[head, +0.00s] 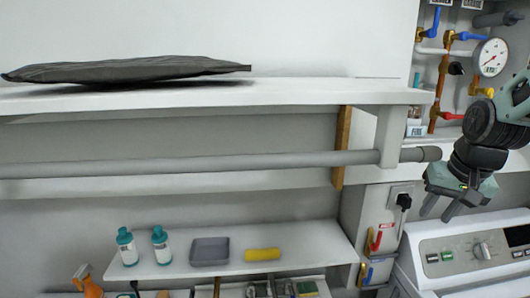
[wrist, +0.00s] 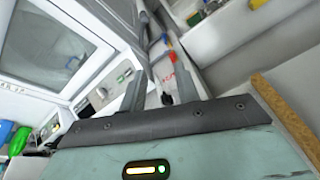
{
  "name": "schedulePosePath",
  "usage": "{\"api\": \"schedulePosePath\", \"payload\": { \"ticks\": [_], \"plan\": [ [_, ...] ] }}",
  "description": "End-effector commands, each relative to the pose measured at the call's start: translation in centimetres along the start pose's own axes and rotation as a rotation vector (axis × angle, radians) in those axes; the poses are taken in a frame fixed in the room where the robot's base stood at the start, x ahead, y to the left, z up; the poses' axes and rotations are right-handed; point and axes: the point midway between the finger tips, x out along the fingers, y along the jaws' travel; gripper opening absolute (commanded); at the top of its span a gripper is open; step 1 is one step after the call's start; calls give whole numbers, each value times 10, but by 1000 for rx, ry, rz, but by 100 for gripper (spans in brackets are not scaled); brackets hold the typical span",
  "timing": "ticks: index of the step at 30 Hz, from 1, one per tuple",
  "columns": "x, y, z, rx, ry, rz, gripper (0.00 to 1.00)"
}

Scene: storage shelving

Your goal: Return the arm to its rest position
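My gripper (head: 440,207) hangs at the right in the head view, in front of the wall and above the white washing machine (head: 470,247). Its two fingers point down and stand apart with nothing between them. In the wrist view the fingers of my gripper (wrist: 160,92) also stand apart and empty. The arm comes in from the right edge of the head view, close to the end of the grey rail (head: 190,165).
A dark flat bag (head: 130,69) lies on the upper white shelf (head: 300,92). Two teal-capped bottles, a grey tray (head: 209,251) and a yellow roll (head: 262,254) sit on the lower shelf (head: 310,240). Pipes and a gauge (head: 490,57) are behind the arm.

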Motion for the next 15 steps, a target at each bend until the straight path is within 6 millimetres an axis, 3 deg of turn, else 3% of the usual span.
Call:
{"api": "schedulePosePath", "payload": {
  "ticks": [1, 3, 9, 11, 15],
  "plan": [
    [8, -3, 23, -64, -17, 8, 32],
    [16, -4, 49, -143, -32, 18, 32],
    [32, -3, 116, -349, -69, 32, 32],
    [40, -3, 132, -401, -79, 30, 32],
    [63, -22, 151, -460, -101, 8, 32]
  ]
}}
